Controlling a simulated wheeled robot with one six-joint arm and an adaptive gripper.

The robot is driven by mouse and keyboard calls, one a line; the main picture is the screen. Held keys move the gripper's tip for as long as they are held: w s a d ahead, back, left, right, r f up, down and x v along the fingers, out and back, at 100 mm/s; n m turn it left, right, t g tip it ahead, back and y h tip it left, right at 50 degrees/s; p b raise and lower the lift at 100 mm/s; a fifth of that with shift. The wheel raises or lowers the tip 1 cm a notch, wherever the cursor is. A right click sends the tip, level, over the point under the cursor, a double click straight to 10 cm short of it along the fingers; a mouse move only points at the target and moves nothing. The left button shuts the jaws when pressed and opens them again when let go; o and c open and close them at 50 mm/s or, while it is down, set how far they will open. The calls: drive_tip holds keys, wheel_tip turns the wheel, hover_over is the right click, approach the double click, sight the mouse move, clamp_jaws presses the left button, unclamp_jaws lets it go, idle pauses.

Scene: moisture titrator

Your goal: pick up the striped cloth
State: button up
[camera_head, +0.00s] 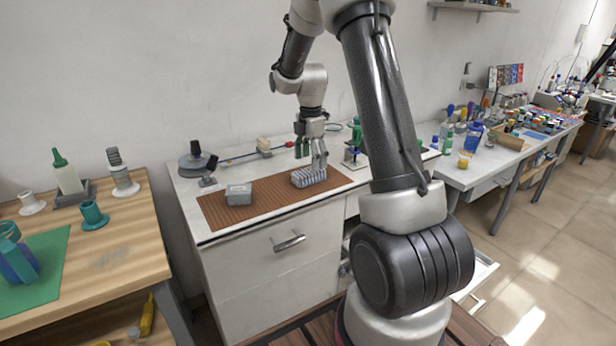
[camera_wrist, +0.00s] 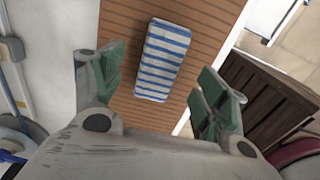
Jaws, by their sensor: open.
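The striped cloth (camera_head: 309,176) is a small folded block with blue and white stripes. It lies on the brown slatted mat (camera_head: 267,192) on the white cabinet top. In the wrist view the cloth (camera_wrist: 163,60) lies beyond my fingertips, between the lines of the two fingers. My gripper (camera_head: 311,150) is above the cloth, pointing down. In the wrist view my gripper (camera_wrist: 160,85) is open, with green pads on both fingers and nothing between them. In the head view the fingers overlap the cloth's back edge, so I cannot tell the exact gap.
A grey box (camera_head: 239,194) sits on the mat left of the cloth. A grey disc-shaped device (camera_head: 193,163) and a small green-topped device (camera_head: 356,150) stand toward the back. A wooden table (camera_head: 120,255) with bottles is at left. The mat between box and cloth is clear.

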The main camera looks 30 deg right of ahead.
sight(309, 171)
drive_tip(key=f, duration=0.5)
drive_tip(key=shift+s+a, duration=0.1)
drive_tip(key=shift+a, duration=0.2)
drive_tip(key=c, duration=1.1)
